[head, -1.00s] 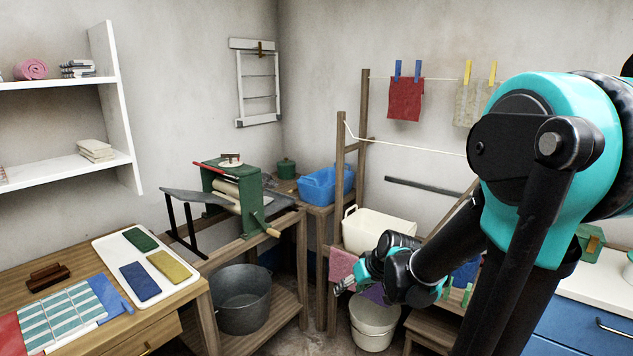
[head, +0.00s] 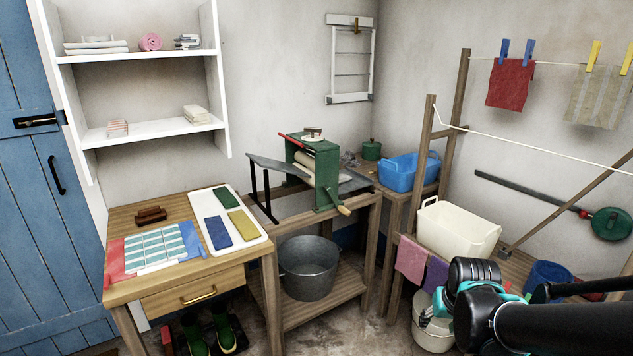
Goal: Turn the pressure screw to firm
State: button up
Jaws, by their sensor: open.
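The green-framed wringer (head: 327,175) stands on a wooden stand left of the corner, with pale rollers between its sides. On its top sits a small round white dial with a dark handle, which looks like the pressure screw (head: 312,132); its setting is too small to read. A red bar (head: 292,142) lies beside it on the frame's top. My gripper (head: 440,304) is at the lower right, in front of the pale buckets, open and well apart from the wringer. My dark wrist hides most of it; I see nothing held.
A wooden table (head: 190,278) with a white tray and cloths stands at left. A metal tub (head: 308,267) sits under the wringer. A cream basin (head: 457,228) and drying rack stand between my gripper and the wringer's right. Some floor in front is clear.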

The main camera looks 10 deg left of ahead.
aim_at(311, 129)
jog(key=i+l+u, duration=0.1)
jog(key=l+u, duration=0.35)
jog(key=l, duration=0.25)
jog(key=l+u, duration=0.5)
jog(key=l, duration=0.15)
jog(key=i+j, duration=0.2)
jog(key=i, duration=0.25)
jog(key=i+j, duration=0.2)
jog(key=i, duration=0.2)
jog(key=i+l+z, duration=0.15)
jog(key=i+l, duration=0.1)
jog(key=i, duration=0.1)
